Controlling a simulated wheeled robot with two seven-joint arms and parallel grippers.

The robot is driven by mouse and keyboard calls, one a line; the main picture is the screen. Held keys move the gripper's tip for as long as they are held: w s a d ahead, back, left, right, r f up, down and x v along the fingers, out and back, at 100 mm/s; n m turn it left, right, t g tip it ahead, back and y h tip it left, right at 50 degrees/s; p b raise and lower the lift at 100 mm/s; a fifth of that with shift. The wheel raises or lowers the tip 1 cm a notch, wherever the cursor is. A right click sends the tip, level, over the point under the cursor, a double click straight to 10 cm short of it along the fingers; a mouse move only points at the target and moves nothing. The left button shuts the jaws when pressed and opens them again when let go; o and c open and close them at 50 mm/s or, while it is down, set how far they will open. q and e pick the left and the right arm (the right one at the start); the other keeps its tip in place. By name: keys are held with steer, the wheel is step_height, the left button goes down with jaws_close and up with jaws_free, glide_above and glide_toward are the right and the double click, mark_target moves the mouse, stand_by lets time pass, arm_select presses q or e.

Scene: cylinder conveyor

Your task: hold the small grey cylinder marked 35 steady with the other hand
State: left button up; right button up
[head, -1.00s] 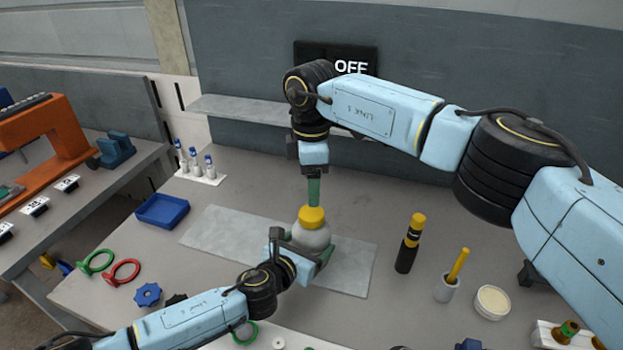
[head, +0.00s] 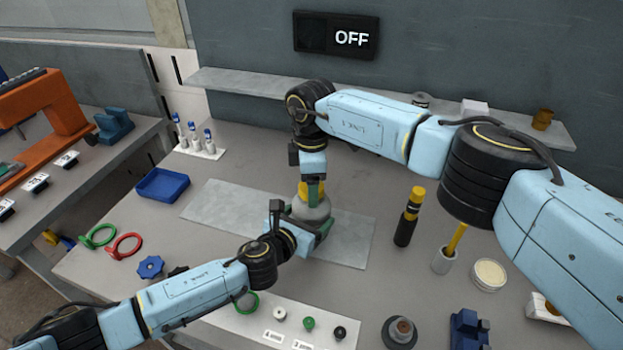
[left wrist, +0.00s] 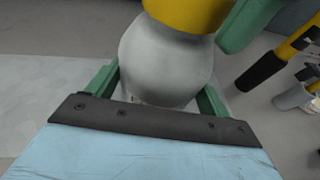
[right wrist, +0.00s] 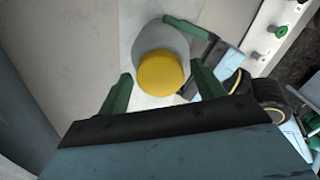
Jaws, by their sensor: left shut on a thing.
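The small grey cylinder (head: 312,210), with a rounded grey body and a yellow top, stands upright over the pale grey mat (head: 222,204). The number 35 cannot be read. My left gripper (head: 306,226) is shut around the grey body; in the left wrist view the body (left wrist: 165,65) sits between green fingers. My right gripper (head: 312,192) points straight down at the yellow top. In the right wrist view its green fingers are apart, with the yellow top (right wrist: 161,73) beyond and between them; contact cannot be told.
A blue tray (head: 162,185) and a rack of vials (head: 198,140) are on the left. A black-and-yellow cylinder (head: 409,217), a grey cup (head: 443,261) and a pale round dish (head: 488,275) stand on the right. A wall sign (head: 338,37) reads OFF.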

steer(key=c, duration=1)
steer(key=n, duration=0.6)
steer(key=shift+n, duration=0.3)
steer(key=n, duration=0.7)
steer(key=shift+r, duration=0.1)
steer(key=n, duration=0.3)
steer(key=shift+n, duration=0.4)
steer(key=n, duration=0.3)
steer(key=shift+n, duration=0.4)
steer(key=n, duration=0.8)
steer(key=shift+n, duration=0.4)
steer(key=n, duration=0.3)
steer(key=shift+n, duration=0.3)
steer(key=n, duration=0.3)
steer(key=shift+n, duration=0.3)
steer(key=n, duration=1.4)
steer(key=shift+r, duration=0.1)
steer(key=n, duration=0.3)
steer(key=shift+n, duration=0.4)
steer(key=n, duration=0.4)
